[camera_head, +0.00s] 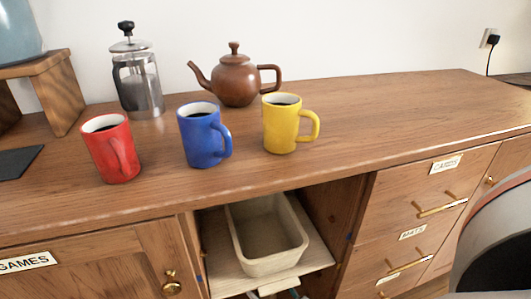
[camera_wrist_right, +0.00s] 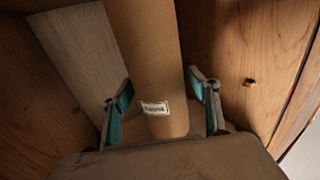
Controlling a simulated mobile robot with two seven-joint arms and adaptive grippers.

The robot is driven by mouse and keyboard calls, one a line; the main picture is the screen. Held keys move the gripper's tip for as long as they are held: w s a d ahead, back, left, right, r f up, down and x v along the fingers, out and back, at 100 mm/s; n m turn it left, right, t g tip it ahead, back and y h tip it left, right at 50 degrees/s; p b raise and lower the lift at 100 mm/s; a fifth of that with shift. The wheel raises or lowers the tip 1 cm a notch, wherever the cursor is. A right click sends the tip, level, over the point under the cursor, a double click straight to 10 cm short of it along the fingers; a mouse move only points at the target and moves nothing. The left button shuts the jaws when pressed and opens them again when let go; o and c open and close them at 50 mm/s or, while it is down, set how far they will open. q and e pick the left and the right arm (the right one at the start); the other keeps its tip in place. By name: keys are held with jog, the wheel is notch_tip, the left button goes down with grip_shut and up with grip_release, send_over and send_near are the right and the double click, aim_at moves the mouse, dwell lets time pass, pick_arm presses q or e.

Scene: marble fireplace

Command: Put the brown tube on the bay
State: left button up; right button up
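The brown tube (camera_wrist_right: 150,60) shows in the right wrist view, with a small white label near its lower end. It runs up out of the top of the picture. My right gripper (camera_wrist_right: 160,82) has its teal-padded fingers on either side of the tube. Narrow gaps show between the pads and the tube, so it looks open around it. The tube is not visible in the head view, and I cannot tell which compartment is the bay. An open compartment in the cabinet holds a beige bin (camera_head: 268,240) on a pale shelf (camera_head: 222,262). My left gripper is not in view.
A red mug (camera_head: 105,155), blue mug (camera_head: 198,145) and yellow mug (camera_head: 282,130) stand along the cabinet top, with a teapot (camera_head: 235,82) and French press (camera_head: 145,95) behind. Wooden walls flank the tube in the wrist view. The cabinet top's right half is clear.

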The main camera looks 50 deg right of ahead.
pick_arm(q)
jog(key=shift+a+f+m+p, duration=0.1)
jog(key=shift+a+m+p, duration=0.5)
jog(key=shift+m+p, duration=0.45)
pick_arm(e)
jog(key=s, duration=1.2)
jog(key=shift+a, duration=0.45)
jog(key=shift+r, duration=0.1)
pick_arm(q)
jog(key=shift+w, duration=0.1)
